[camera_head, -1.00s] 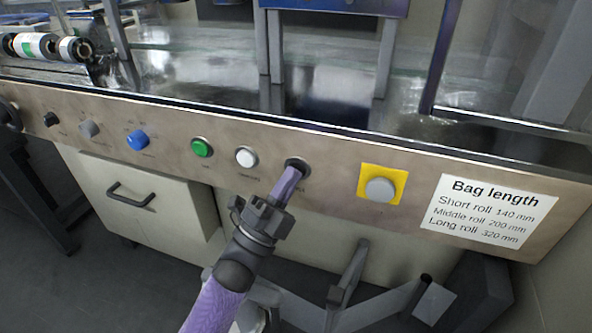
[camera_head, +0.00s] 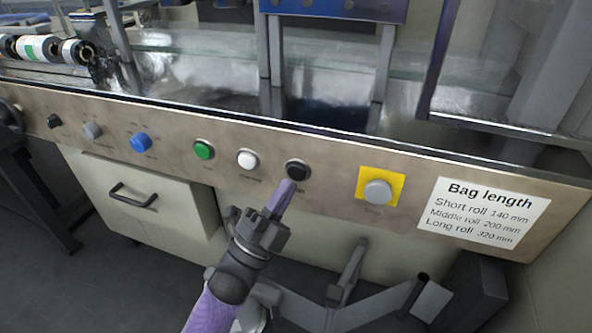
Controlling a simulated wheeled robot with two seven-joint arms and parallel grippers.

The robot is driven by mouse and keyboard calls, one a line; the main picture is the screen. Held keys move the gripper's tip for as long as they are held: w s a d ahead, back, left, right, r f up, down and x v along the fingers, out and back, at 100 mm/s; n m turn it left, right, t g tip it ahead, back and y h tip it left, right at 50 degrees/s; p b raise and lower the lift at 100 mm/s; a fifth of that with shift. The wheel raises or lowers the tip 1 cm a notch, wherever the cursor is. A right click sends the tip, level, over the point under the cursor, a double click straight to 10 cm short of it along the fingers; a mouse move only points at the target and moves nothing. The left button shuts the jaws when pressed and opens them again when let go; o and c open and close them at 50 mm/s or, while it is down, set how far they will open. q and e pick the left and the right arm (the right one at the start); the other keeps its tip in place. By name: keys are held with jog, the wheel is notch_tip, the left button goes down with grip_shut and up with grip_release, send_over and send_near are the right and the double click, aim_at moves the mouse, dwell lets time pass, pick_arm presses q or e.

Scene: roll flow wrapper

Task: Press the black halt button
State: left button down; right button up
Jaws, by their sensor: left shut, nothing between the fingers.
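The black halt button (camera_head: 297,170) is a round black cap in a dark ring on the beige control panel (camera_head: 330,180), between the white button and the yellow-backed grey button. Its whole face shows. My left gripper (camera_head: 288,187) is shut and empty, its purple fingertips just below the black button. The tips look apart from the cap, but the exact gap in depth is hard to tell. My right gripper is not in view.
Left of the black button are a white button (camera_head: 248,158), a green button (camera_head: 203,150) and a blue knob (camera_head: 140,142). To the right is a grey button (camera_head: 377,192) on a yellow plate, then a bag length label (camera_head: 487,217). A drawer cabinet (camera_head: 150,195) stands below.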

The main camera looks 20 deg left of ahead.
pick_arm(q)
jog(key=s+p, duration=0.2)
jog(key=s, duration=0.2)
jog(key=shift+s+a, duration=0.1)
jog(key=shift+s, duration=0.15)
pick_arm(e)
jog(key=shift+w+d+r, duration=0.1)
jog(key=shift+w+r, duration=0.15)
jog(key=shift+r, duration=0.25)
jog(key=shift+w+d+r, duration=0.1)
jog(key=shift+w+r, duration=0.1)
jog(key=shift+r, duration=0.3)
